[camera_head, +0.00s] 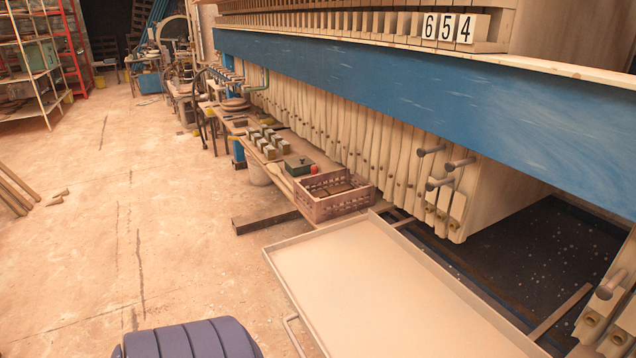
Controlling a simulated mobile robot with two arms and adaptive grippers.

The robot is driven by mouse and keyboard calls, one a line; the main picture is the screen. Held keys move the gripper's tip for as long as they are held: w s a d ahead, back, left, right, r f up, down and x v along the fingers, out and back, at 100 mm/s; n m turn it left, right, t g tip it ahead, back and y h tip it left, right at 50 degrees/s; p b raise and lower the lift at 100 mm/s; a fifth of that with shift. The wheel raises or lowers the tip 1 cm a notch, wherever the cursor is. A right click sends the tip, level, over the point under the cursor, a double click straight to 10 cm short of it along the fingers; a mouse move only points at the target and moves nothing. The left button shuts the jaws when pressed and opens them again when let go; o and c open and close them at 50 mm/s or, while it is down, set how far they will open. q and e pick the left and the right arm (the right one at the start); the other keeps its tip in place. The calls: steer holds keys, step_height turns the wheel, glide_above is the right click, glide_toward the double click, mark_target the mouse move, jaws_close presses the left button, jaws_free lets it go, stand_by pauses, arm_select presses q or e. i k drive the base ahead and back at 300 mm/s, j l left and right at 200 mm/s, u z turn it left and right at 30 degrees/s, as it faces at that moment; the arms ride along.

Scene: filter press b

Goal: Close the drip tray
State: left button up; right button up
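The drip tray (360,285) is a wide, shallow beige tray with low raised rims, in the lower middle of the head view. It sticks out from under the filter press (420,90) toward the lower left, over the floor. A thin bar handle (292,332) shows at its near left edge, partly cut off by the picture's bottom. The tray's near right end is also cut off. Neither of my grippers is in view.
A dark beam (265,221) lies on the floor there. A dark speckled pit (530,255) is under the press. The floor (150,230) at left is mostly clear.

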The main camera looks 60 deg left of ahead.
mark_target(358, 288)
steer(key=j+u, duration=0.2)
steer(key=u, duration=1.6)
steer(key=i+l, duration=0.05)
steer(key=l, duration=0.05)
